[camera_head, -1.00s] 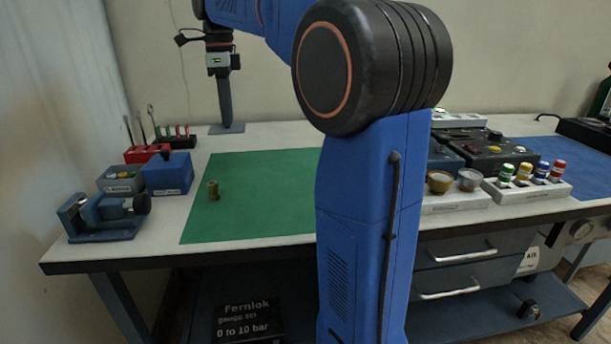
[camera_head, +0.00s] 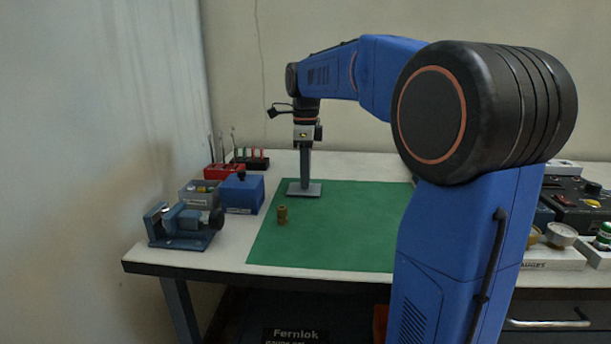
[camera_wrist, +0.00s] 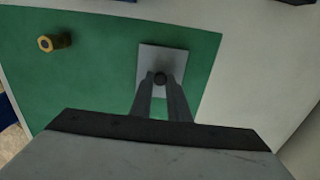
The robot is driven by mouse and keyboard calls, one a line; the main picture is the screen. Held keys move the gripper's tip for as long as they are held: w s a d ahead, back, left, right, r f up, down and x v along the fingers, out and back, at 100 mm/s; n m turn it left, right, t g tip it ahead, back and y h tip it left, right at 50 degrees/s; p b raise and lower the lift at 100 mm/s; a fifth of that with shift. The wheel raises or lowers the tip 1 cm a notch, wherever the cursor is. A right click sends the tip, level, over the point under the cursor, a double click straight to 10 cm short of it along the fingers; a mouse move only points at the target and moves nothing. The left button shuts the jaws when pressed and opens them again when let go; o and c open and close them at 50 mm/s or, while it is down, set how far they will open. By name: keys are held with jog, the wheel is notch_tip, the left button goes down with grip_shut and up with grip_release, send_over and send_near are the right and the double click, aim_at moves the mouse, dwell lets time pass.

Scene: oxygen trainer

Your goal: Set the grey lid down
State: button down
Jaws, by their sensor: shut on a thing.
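The grey lid (camera_head: 296,192) is a flat square plate with a small dark knob. My gripper (camera_head: 305,178) points straight down and is shut on that knob.
A small brass fitting (camera_head: 282,216) stands on the mat in front of the lid. A blue box (camera_head: 243,196), a grey box (camera_head: 198,193), a red rack (camera_head: 222,172) and a blue vise (camera_head: 180,228) stand to the left. The mat's middle is clear.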

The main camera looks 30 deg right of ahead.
jog(key=shift+f, duration=0.1)
jog(key=c, duration=1.7)
grip_release()
notch_tip(320, 180, up, 12)
jog(key=shift+r, duration=0.15)
jog(key=shift+s, duration=0.1)
